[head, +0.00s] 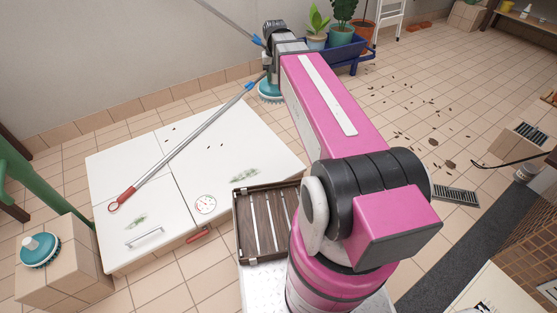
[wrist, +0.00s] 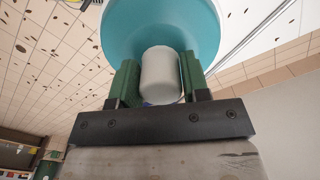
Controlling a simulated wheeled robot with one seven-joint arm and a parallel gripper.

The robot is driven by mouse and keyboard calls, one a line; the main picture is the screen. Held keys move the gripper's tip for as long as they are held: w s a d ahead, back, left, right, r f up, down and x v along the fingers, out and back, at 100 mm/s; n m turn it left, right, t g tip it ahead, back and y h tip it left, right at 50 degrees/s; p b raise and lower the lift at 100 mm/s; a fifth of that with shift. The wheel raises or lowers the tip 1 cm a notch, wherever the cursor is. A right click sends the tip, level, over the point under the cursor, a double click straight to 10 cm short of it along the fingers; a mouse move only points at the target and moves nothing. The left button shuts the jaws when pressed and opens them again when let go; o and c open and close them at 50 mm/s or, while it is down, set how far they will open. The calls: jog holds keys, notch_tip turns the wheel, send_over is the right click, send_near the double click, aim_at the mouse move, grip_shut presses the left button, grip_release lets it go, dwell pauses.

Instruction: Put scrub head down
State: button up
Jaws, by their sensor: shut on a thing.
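My gripper (wrist: 160,76) is shut on the white knob of a teal scrub head (wrist: 160,25), with its green fingers on both sides. In the head view this scrub head (head: 270,93) hangs at the end of my arm, bristles downward, by the far edge of the white lid surface; I cannot tell how high it is above what lies below. A second teal scrub head with a white knob (head: 38,250) rests on a tiled block (head: 62,272) at the lower left.
A pole with a red end (head: 165,158) slants across the white panels (head: 240,143). A slatted wooden tray (head: 265,225) is beside them. Potted plants (head: 340,35) stand in a blue cart (head: 352,55) behind. The right floor holds scattered leaves and a drain grate (head: 455,196).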

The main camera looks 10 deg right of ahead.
jog(key=shift+m, duration=0.8)
jog(key=w+a+f, duration=0.1)
jog(key=f, duration=0.5)
jog(key=w+a+f, duration=0.1)
jog(key=w+f, duration=0.1)
jog(key=f, duration=0.4)
jog(key=w+a+f, duration=0.1)
jog(key=f, duration=0.5)
jog(key=shift+w+a+f, duration=0.1)
jog(key=shift+w+a, duration=0.1)
jog(key=shift+a, duration=0.15)
jog(key=s+a+f+m, duration=0.1)
jog(key=a+f, duration=0.1)
jog(key=f, duration=0.9)
jog(key=s+a+f+m, duration=0.1)
jog(key=a+f, duration=0.1)
jog(key=f, duration=0.9)
jog(key=shift+w+d+f, duration=1.05)
jog(key=shift+d+f, duration=0.6)
jog(key=shift+f, duration=0.2)
jog(key=shift+w+d+f, duration=1.05)
jog(key=shift+d+f, duration=0.55)
jog(key=shift+f, duration=0.2)
jog(key=shift+w+d+f, duration=1.05)
jog(key=shift+d+f, duration=0.6)
jog(key=shift+f, duration=0.2)
jog(key=shift+f, duration=0.15)
jog(key=o, duration=0.8)
jog(key=shift+o, duration=0.2)
